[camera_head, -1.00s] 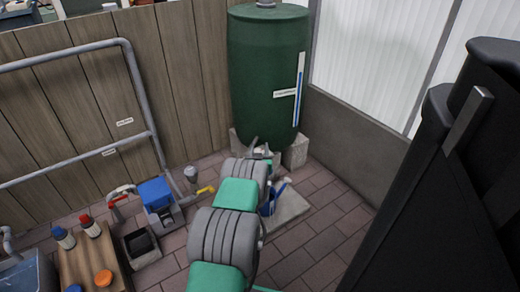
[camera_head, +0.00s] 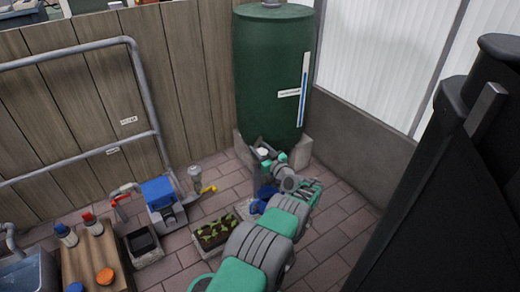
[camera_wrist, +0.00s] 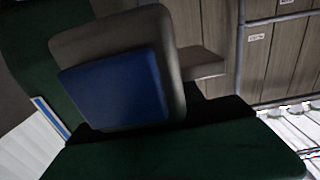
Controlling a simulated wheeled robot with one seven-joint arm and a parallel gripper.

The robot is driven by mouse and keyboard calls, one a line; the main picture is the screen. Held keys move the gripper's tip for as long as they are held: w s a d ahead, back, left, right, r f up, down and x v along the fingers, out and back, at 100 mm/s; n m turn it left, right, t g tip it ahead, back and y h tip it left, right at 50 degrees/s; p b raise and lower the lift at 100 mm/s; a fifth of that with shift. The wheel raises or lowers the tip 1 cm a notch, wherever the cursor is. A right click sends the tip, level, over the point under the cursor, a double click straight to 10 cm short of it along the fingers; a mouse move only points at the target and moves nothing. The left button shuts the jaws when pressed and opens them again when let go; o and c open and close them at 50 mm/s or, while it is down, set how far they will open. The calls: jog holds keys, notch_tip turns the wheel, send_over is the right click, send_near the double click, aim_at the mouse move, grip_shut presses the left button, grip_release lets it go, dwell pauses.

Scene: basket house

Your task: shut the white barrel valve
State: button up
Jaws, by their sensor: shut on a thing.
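The green barrel (camera_head: 268,75) stands in the back corner on grey blocks. The white barrel valve (camera_head: 263,152) shows as a small white part low at the barrel's front, mostly covered by my gripper. My gripper (camera_head: 264,161) is shut on it, in front of the barrel's foot. Whether the valve is open or closed cannot be told. In the wrist view, the dark green barrel (camera_wrist: 180,152) fills the lower part, and a grey block with a blue face (camera_wrist: 117,88) is close to the camera; what it is I cannot tell.
A blue watering can (camera_head: 262,203) is partly hidden beneath my arm. A seedling tray (camera_head: 214,233) and a blue-topped box (camera_head: 160,195) with a yellow-handled tap (camera_head: 208,188) stand to the left. A low wall (camera_head: 362,150) and a large black container (camera_head: 450,190) bound the right.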

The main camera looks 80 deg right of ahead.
dwell(0.5)
jog(key=o, duration=1.4)
jog(key=shift+w, duration=0.1)
jog(key=shift+c, duration=0.2)
jog(key=p+v, duration=0.3)
jog(key=v, duration=0.4)
jog(key=shift+d, duration=0.1)
jog(key=shift+s+a, duration=0.3)
jog(key=shift+s, duration=0.15)
